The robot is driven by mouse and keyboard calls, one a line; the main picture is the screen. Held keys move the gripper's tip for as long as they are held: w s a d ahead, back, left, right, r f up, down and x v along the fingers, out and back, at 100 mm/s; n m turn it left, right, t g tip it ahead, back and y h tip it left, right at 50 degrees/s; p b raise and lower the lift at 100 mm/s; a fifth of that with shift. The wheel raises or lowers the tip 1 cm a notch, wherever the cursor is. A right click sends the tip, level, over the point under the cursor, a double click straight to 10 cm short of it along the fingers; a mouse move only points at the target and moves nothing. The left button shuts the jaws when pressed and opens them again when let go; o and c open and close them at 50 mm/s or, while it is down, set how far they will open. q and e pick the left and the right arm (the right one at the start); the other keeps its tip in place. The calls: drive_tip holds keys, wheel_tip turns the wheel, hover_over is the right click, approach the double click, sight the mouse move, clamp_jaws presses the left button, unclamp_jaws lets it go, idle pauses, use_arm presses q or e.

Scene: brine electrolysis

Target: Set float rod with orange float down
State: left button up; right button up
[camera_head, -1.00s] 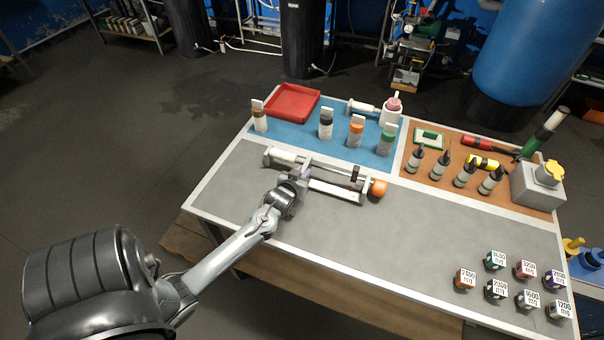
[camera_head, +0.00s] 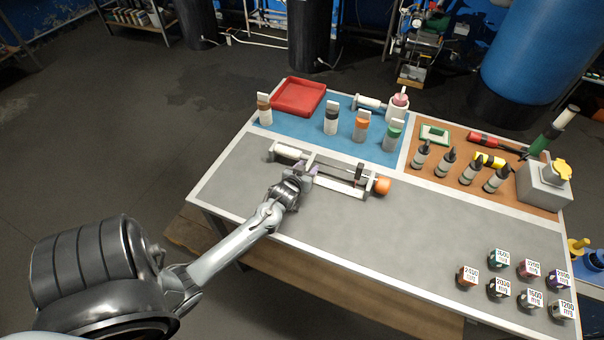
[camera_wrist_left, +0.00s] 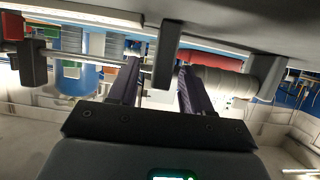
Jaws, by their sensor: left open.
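The float rod is a thin metal rod (camera_wrist_left: 100,60) with an orange float (camera_head: 382,186) at its right end in the head view. It lies along a low holder (camera_head: 340,187) with white bars and dark end pieces on the grey part of the table. My left gripper (camera_head: 308,173) is low at the near side of the holder, left of the float. In the left wrist view its two dark fingers (camera_wrist_left: 160,85) are apart. The rod's end shows near them; I cannot tell whether it touches a finger. My right gripper is out of view.
Several bottles, including an orange-labelled one (camera_head: 361,126), stand behind the holder beside a red tray (camera_head: 299,97). Dark dropper bottles (camera_head: 445,162) stand on the brown mat. Labelled cubes (camera_head: 498,258) sit at the front right. The grey middle is clear.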

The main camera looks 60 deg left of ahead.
use_arm(q)
drive_tip(key=shift+r, duration=0.45)
drive_tip(key=p+v, duration=0.2)
drive_tip(key=v, duration=0.9)
drive_tip(key=s+d+m+g+h, duration=0.3)
drive_tip(key=d+m+h, duration=0.25)
drive_tip(key=d, duration=1.25)
drive_tip(key=s+d+r+m+g+h, duration=0.1)
drive_tip(key=s+d+m+g, duration=0.3)
drive_tip(key=s+d, duration=0.4)
drive_tip(key=shift+s+d+h, duration=0.4)
drive_tip(key=shift+d+h, duration=0.45)
drive_tip(key=shift+d, duration=0.2)
